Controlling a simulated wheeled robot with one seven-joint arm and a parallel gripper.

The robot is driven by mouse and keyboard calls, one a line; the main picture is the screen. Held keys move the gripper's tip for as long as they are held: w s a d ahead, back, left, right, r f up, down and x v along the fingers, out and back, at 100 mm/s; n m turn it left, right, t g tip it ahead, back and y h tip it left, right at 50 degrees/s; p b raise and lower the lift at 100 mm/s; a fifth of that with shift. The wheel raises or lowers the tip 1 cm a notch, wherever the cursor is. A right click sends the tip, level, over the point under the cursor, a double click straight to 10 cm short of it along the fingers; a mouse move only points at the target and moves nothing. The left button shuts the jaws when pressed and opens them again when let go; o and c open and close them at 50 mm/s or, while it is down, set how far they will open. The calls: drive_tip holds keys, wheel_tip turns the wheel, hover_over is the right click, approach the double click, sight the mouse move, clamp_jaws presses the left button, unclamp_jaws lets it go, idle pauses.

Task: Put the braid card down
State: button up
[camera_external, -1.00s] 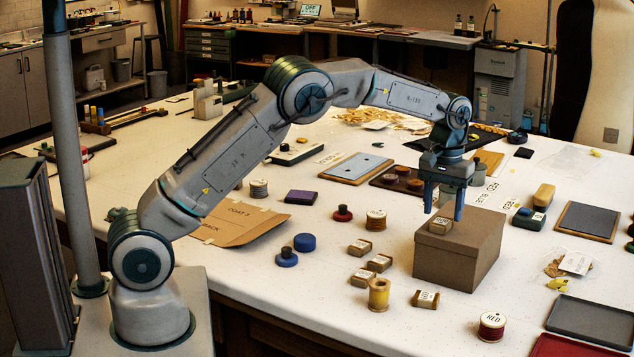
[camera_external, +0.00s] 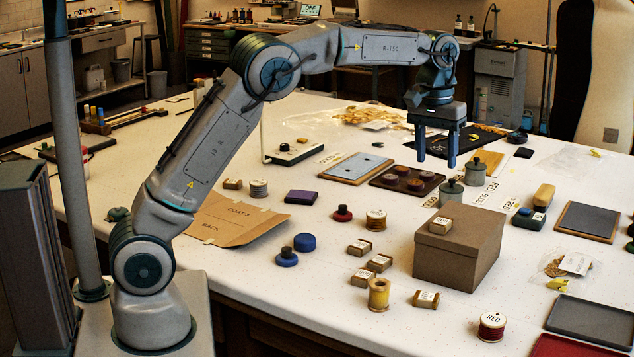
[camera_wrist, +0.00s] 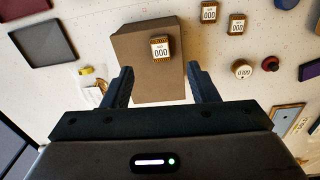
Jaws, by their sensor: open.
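A small tan braid card (camera_external: 440,225) with a white label lies on top of a closed brown box (camera_external: 458,258). In the wrist view the card (camera_wrist: 161,48) rests near the far edge of the box top (camera_wrist: 135,45), label facing up. My gripper (camera_external: 436,160) is open and empty, well above the box and apart from the card. In the wrist view its two fingers (camera_wrist: 160,70) stand wide apart over the box, with the card beyond their tips.
Grey lidded pots (camera_external: 451,192) stand behind the box. A dark tray (camera_external: 593,322) lies at the front right.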

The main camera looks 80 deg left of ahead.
drive_tip(key=s+d+r+m+t, duration=0.1)
drive_tip(key=s+d+m, duration=0.3)
drive_tip(key=s, duration=0.9)
drive_tip(key=s+d+r+m+t, duration=0.1)
drive_tip(key=s+d+m+t, duration=0.1)
drive_tip(key=s+d, duration=0.75)
drive_tip(key=s+f+m, duration=0.1)
drive_tip(key=s+f, duration=0.1)
drive_tip(key=s, duration=0.4)
drive_tip(key=s+f+m, duration=0.1)
drive_tip(key=s+f, duration=0.2)
drive_tip(key=s, duration=0.3)
drive_tip(key=shift+s+a+f, duration=0.2)
drive_tip(key=shift+s+f, duration=0.05)
drive_tip(key=shift+s, duration=0.05)
idle(4.2)
